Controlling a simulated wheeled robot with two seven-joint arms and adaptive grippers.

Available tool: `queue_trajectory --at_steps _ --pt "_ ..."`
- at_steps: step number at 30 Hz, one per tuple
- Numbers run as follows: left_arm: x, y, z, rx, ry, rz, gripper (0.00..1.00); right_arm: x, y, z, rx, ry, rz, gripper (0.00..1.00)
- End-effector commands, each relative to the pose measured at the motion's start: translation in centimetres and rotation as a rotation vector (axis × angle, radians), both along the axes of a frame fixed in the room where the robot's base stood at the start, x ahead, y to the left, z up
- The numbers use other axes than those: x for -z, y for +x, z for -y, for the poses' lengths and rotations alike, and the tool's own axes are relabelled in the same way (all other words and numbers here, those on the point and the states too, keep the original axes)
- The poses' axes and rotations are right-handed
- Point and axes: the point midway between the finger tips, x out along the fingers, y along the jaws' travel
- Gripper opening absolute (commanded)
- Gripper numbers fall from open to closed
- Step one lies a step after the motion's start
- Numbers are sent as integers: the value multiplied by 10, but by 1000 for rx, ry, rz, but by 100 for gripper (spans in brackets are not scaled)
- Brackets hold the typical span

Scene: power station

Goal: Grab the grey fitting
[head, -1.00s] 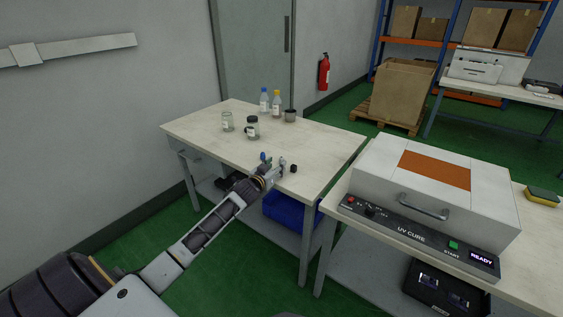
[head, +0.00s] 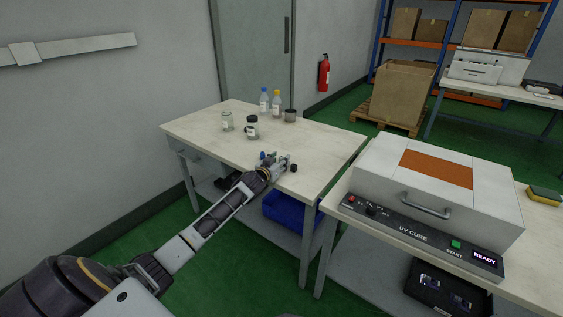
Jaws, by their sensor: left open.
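My left gripper (head: 284,162) is open low over the front part of the left table (head: 200,128). Several small parts lie close around its fingers. A small blue part (head: 263,156) shows just left of the fingers, and a small black part (head: 293,168) lies just right of the fingertips. I cannot pick out the grey fitting with certainty; it may be among the small parts, partly hidden by the gripper. My right gripper is not in view.
Jars (head: 252,127), bottles with a blue cap (head: 264,101) and yellow cap (head: 276,103), and a grey metal cup (head: 290,115) stand farther back. A UV cure box (head: 380,165) is on the right table. A blue bin (head: 285,208) is under the left table.

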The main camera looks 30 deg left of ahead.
Motion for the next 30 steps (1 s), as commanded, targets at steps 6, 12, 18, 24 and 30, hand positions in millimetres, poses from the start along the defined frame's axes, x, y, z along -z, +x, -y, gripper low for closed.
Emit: queue_trajectory --at_steps 6,12,18,24,30 --pt "0 0 0 0 0 0 46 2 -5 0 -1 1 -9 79" --pt "0 0 0 0 0 0 46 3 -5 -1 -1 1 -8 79" --pt "0 0 0 1 0 0 28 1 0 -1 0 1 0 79" --pt "0 0 0 1 0 0 12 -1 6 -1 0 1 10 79" --pt "0 0 0 1 0 0 12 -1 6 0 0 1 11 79"
